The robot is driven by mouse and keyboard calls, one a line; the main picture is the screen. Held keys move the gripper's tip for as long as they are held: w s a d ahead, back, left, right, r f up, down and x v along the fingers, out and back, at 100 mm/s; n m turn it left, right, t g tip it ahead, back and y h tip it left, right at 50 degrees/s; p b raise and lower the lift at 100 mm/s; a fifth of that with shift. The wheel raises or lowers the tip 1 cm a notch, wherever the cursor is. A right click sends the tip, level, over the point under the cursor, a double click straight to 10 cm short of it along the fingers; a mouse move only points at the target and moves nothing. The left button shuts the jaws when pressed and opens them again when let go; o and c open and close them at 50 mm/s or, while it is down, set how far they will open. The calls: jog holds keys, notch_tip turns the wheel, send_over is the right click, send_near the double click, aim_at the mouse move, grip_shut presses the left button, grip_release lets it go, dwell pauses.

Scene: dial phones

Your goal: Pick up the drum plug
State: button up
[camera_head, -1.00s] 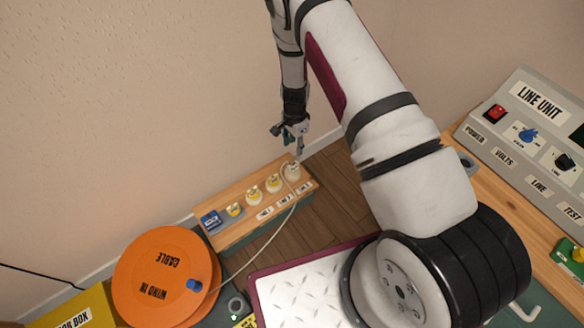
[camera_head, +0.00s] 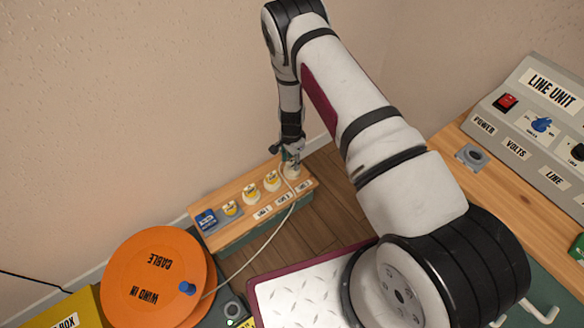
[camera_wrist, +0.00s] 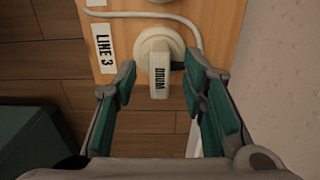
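The drum plug (camera_wrist: 158,71) is a pale cream plug marked DRUM, seen from above in the wrist view. It sits at the LINE 3 place on the wooden socket board (camera_head: 230,235), at the board's right end. A pale cable loops around it. My gripper (camera_wrist: 165,90) is open, with its green-padded fingers on either side of the plug and a gap on each side. In the head view my gripper (camera_head: 291,160) is right over the plug and hides most of it.
The wall (camera_wrist: 280,60) is close on the right in the wrist view. The LINE UNIT (camera_head: 530,130) is far right.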

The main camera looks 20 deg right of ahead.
jog(key=shift+f, duration=0.6)
jog(key=shift+r, duration=0.1)
grip_shut()
jog(key=shift+r, duration=0.1)
